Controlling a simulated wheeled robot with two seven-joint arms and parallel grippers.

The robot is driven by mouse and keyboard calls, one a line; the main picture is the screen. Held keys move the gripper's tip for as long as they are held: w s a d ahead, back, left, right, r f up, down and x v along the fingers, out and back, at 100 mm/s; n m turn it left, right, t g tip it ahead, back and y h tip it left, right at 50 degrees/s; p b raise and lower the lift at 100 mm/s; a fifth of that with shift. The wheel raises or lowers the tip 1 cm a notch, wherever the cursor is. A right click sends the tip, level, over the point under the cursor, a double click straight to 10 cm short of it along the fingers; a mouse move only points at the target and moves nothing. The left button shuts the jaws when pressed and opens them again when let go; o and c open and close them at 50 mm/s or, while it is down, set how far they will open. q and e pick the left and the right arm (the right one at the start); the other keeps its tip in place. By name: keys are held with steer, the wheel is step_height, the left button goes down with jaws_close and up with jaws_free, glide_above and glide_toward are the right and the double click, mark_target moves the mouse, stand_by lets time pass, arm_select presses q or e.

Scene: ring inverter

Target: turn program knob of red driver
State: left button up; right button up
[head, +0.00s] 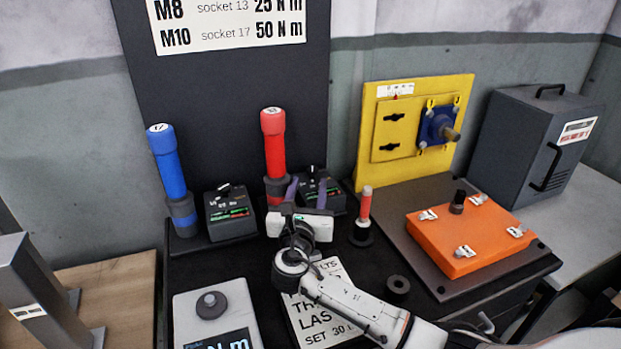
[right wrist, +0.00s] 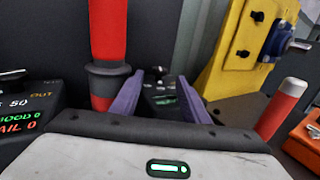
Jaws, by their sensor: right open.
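The red driver (head: 274,145) stands upright on the black bench, and it shows left of my fingers in the right wrist view (right wrist: 108,35). Just right of it is a small dark controller box (head: 336,198) with a black knob (head: 313,171) on top. My right gripper (head: 307,190) is open and empty in front of this box, with its purple fingers pointing at it. In the right wrist view the box (right wrist: 163,100) shows between the fingers, apart from them and partly hidden by the gripper body. My left gripper is not in view.
A blue driver (head: 168,165) and another controller box (head: 231,214) stand to the left. A red-handled tool (head: 365,208) stands close right of my gripper. A yellow panel (head: 416,125) and an orange plate (head: 465,240) are farther right. A grey torque display (head: 215,310) is in front.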

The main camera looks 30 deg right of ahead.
steer(key=v, duration=0.5)
steer(key=shift+s+f, duration=0.1)
stand_by(0.4)
